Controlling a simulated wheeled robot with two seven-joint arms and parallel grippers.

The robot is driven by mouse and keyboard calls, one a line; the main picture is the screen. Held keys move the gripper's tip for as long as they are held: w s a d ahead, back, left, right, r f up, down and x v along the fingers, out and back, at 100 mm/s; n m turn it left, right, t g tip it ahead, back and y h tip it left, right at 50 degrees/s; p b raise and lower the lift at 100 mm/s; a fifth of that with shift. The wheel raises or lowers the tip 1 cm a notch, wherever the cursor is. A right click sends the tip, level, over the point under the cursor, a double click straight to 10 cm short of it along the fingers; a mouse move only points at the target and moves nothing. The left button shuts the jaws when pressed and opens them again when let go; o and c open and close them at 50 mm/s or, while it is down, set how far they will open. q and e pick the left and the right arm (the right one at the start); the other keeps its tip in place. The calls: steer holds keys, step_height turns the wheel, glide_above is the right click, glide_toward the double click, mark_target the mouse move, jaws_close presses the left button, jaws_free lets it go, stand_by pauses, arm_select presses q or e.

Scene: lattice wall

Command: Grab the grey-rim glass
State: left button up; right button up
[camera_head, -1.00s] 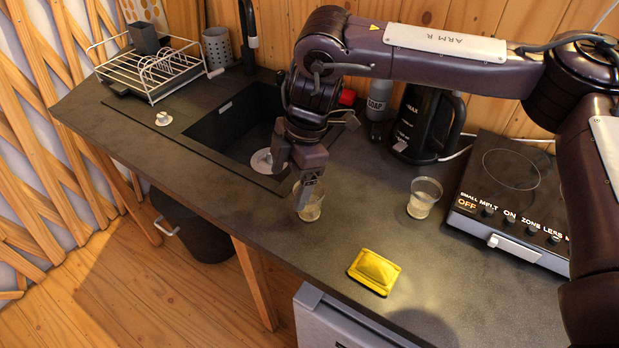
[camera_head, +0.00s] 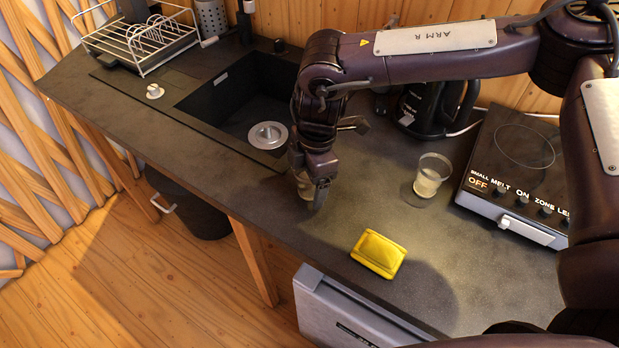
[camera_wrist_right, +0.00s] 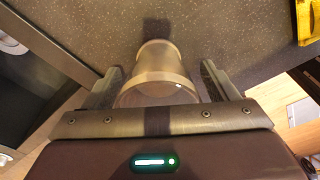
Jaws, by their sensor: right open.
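A clear glass (camera_wrist_right: 157,75) sits between the two fingers of my right gripper (camera_wrist_right: 161,68) in the right wrist view. The fingers are spread, with a gap on each side of the glass. In the head view my right gripper (camera_head: 314,197) points down at the counter near its front edge and hides most of this glass. A second clear glass (camera_head: 430,176) stands upright to the right, near the hob. I cannot tell the rim colours for certain. My left gripper is not in view.
A yellow sponge-like block (camera_head: 379,253) lies on the counter (camera_head: 330,255) in front. The sink (camera_head: 240,115) is to the left, with a dish rack (camera_head: 140,40) beyond it. A black kettle (camera_head: 432,105) and a hob (camera_head: 515,165) stand at the right.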

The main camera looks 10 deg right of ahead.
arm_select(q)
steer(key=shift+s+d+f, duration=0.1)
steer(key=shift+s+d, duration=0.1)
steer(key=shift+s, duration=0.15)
arm_select(e)
steer(key=c, duration=1.1)
steer(key=shift+c, duration=0.2)
steer(key=shift+r, duration=0.1)
